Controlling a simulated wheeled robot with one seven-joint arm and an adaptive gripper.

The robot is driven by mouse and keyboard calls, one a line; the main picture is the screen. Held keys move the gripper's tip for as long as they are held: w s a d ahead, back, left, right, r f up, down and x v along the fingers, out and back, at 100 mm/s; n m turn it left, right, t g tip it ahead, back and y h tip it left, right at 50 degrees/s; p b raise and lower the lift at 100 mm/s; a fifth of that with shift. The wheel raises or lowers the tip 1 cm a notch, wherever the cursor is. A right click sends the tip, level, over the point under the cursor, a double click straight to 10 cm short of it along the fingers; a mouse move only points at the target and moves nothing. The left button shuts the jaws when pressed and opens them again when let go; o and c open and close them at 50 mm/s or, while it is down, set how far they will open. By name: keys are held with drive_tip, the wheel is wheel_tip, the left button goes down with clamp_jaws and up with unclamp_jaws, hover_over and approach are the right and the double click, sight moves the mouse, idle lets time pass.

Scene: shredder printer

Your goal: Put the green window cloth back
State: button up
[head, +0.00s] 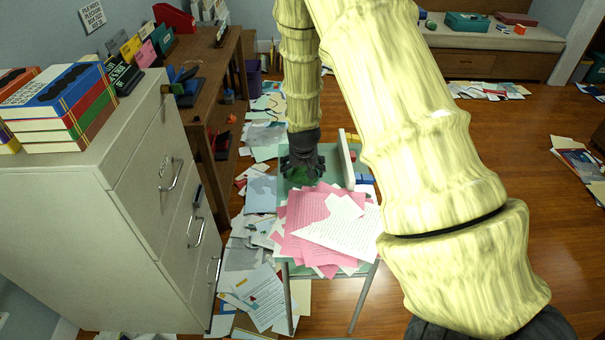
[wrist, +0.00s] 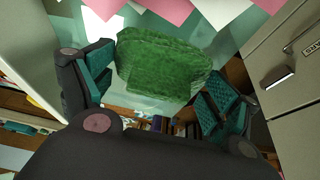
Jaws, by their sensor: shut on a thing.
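The green window cloth (head: 304,175) is a crumpled bundle at my gripper, just beyond a paper pile. In the wrist view the cloth (wrist: 160,62) is large and fuzzy, between the two dark, teal-padded fingers. My gripper (head: 302,164) points down over the pale green seat of a chair (head: 289,185) and is shut on the cloth. I cannot tell whether the cloth still touches the seat.
Pink and white papers (head: 325,225) cover the chair's near part. A cream filing cabinet (head: 150,190) with books (head: 62,105) on top stands left. A wooden desk (head: 215,95) is behind it. Papers litter the floor (head: 262,295). The right floor is mostly clear.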

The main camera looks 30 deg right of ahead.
drive_tip(key=shift+f, duration=1.1)
drive_tip(key=shift+f, duration=0.15)
drive_tip(key=o, duration=0.9)
drive_tip(key=v, duration=1.2)
drive_tip(key=shift+a+b, duration=0.1)
drive_tip(key=shift+b, duration=0.25)
